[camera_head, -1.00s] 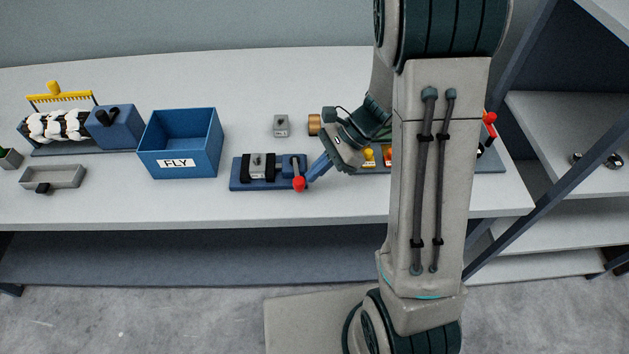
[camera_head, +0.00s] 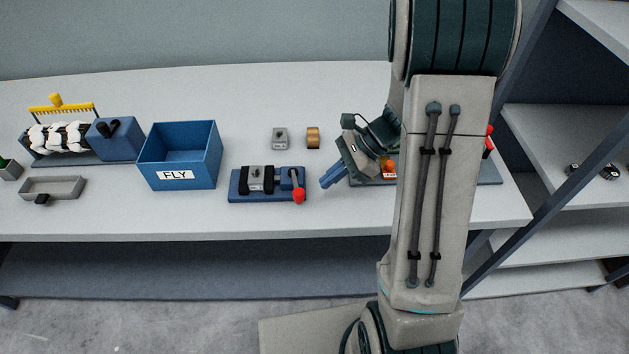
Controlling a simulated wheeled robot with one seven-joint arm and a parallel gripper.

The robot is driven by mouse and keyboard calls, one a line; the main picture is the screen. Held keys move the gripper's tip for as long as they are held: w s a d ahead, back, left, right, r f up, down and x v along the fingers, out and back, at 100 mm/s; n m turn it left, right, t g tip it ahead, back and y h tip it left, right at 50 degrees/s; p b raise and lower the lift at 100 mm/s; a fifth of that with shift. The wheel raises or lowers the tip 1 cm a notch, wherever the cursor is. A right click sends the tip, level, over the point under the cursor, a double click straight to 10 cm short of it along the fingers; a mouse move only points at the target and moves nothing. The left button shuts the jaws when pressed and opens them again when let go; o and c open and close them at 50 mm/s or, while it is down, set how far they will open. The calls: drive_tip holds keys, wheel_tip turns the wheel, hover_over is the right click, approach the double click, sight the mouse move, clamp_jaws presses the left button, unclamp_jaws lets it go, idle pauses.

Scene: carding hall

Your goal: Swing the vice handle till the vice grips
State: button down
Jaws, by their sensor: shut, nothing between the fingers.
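The vice (camera_head: 238,188) is a low blue block with dark jaws on the bench. A grey metal piece (camera_head: 257,178) sits between its jaws; I cannot tell whether the jaws press on it. The vice handle (camera_head: 298,189) is a short lever with a red knob at the vice's right end, its knob pointing toward the bench's front edge. My gripper (camera_head: 326,182) has blue fingers and is shut and empty. It is just right of the handle, apart from it, with a small gap of bench between.
A blue bin marked FLY (camera_head: 178,155) stands left of the vice. A small grey block (camera_head: 280,138) and a brass cylinder (camera_head: 313,138) stand behind it. A roller machine (camera_head: 112,140) and grey tray (camera_head: 53,188) are at far left. My arm hides part of a panel at right.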

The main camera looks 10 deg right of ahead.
drive_tip(key=v, duration=0.9)
drive_tip(key=shift+w+b, duration=0.25)
drive_tip(key=shift+b, duration=0.05)
drive_tip(key=s+a+r+n+t+h, duration=0.1)
drive_tip(key=s+r+n+t+h, duration=0.1)
drive_tip(key=s+n+h, duration=0.2)
drive_tip(key=s+a+r+n+t+h, duration=0.2)
drive_tip(key=s+n+h, duration=0.3)
drive_tip(key=s+n, duration=0.5)
drive_tip(key=r+n, duration=0.1)
drive_tip(key=n, duration=0.1)
drive_tip(key=shift+s+n, duration=0.15)
drive_tip(key=shift+n, duration=0.25)
drive_tip(key=shift+a+r, duration=0.1)
drive_tip(key=shift+r, duration=0.05)
